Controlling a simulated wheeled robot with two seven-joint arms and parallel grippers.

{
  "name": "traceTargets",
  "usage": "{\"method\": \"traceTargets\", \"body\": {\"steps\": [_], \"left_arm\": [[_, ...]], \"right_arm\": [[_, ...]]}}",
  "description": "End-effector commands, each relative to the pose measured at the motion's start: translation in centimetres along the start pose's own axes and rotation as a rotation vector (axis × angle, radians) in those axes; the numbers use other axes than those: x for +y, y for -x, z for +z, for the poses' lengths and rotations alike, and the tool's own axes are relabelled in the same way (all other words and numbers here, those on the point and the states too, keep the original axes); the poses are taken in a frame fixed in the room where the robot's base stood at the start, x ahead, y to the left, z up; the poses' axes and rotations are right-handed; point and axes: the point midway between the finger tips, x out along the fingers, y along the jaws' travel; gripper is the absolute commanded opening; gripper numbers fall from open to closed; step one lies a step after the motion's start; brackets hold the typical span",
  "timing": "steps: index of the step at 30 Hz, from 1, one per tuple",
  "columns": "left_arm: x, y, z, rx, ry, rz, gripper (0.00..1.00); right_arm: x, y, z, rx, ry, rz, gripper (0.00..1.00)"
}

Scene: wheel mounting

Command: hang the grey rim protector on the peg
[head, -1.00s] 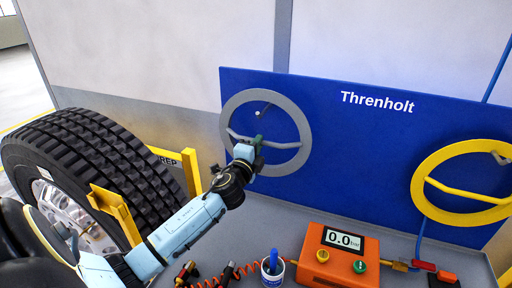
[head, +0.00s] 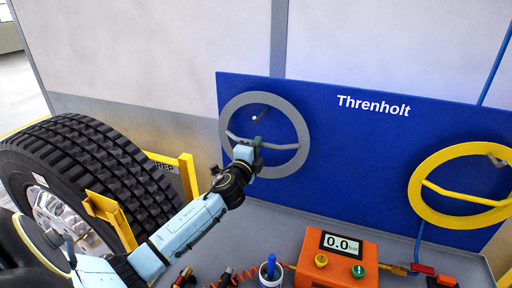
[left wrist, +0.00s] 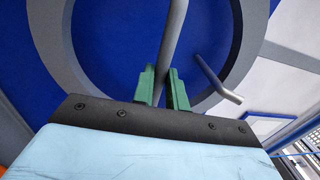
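The grey rim protector (head: 291,116) is a ring with a bent crossbar, held upright in front of the blue board. My left gripper (head: 257,146) has its green fingers on either side of the crossbar, and they look shut on it. The left wrist view shows the fingers (left wrist: 164,88) close against the grey bar (left wrist: 172,42). The peg (head: 260,113) shows through the ring's opening above the crossbar. In the left wrist view the peg (left wrist: 213,78) is a bent grey rod inside the ring. I cannot tell whether ring and peg touch. My right gripper is out of view.
A yellow rim protector (head: 424,205) is on the board's (head: 350,150) right side. An orange gauge box (head: 335,265) and a white cup (head: 271,280) with a blue pen stand on the grey bench (head: 290,222). A large tyre (head: 85,165) and yellow stand (head: 187,178) are at the left.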

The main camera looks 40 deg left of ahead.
Motion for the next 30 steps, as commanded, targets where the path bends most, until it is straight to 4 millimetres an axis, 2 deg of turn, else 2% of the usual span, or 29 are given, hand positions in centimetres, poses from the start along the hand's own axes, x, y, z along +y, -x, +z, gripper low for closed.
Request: {"method": "traceTargets", "body": {"steps": [1,6,17,23,30], "left_arm": [[-0.1,0.0,0.0,0.000,0.000,-0.002,0.20],[-0.1,0.0,0.0,0.000,0.000,-0.002,0.39],[0.0,0.6,-0.1,0.001,0.001,-0.001,0.39],[0.2,3.6,0.0,0.002,0.001,0.002,0.39],[0.2,8.8,0.0,0.002,0.002,0.001,0.39]], "right_arm": [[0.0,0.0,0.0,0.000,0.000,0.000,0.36],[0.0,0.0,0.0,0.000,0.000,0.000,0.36],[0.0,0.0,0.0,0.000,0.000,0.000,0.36],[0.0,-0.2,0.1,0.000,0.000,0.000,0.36],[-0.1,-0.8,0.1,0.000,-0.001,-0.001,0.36]]}}
